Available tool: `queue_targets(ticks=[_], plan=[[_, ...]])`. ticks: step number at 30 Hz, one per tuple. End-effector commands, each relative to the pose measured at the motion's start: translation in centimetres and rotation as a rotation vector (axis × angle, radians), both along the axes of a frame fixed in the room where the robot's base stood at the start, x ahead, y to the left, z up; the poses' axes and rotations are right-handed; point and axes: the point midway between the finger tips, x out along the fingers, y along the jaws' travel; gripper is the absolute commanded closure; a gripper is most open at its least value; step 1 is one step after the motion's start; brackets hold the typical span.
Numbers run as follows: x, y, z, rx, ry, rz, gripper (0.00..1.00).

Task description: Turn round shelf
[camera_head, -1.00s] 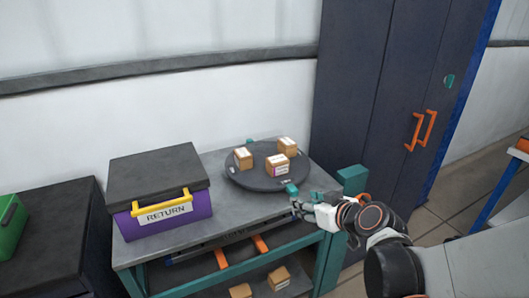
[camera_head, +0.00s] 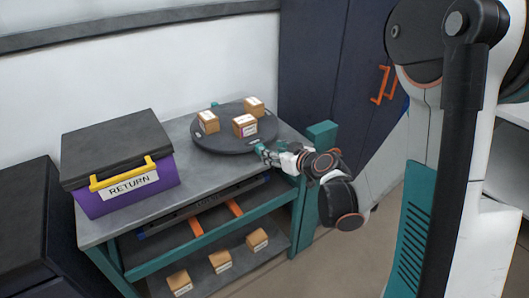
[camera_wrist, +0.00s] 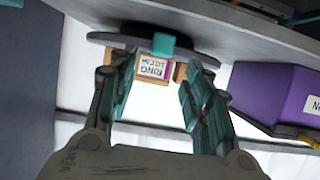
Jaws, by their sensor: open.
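The round shelf (camera_head: 212,141) is a dark disc on the grey table, with three small labelled boxes on it. The front box (camera_head: 245,125) has a purple-marked label; the left box (camera_head: 208,121) and the back box (camera_head: 254,106) stand behind it. A teal tab (camera_head: 262,149) shows at the disc's front right edge, close to my gripper (camera_head: 268,154). In the wrist view the disc's rim (camera_wrist: 105,39) and the teal tab (camera_wrist: 163,44) lie ahead, between the fingers of my gripper (camera_wrist: 158,76). The fingers are apart; whether they touch the tab I cannot tell.
A purple RETURN bin (camera_head: 130,185) with a black lid and yellow handle stands left on the table (camera_head: 190,172). Several boxes, one of them here (camera_head: 220,262), sit on the lower shelf. A dark cabinet (camera_head: 335,75) with orange handles stands behind right.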

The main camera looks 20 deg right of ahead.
Motion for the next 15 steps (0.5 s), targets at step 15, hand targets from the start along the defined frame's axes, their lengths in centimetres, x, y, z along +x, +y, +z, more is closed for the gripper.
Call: queue_targets(ticks=[15], plan=[[5.4,1.8,-2.4,-0.001,0.000,0.001,0.55]])
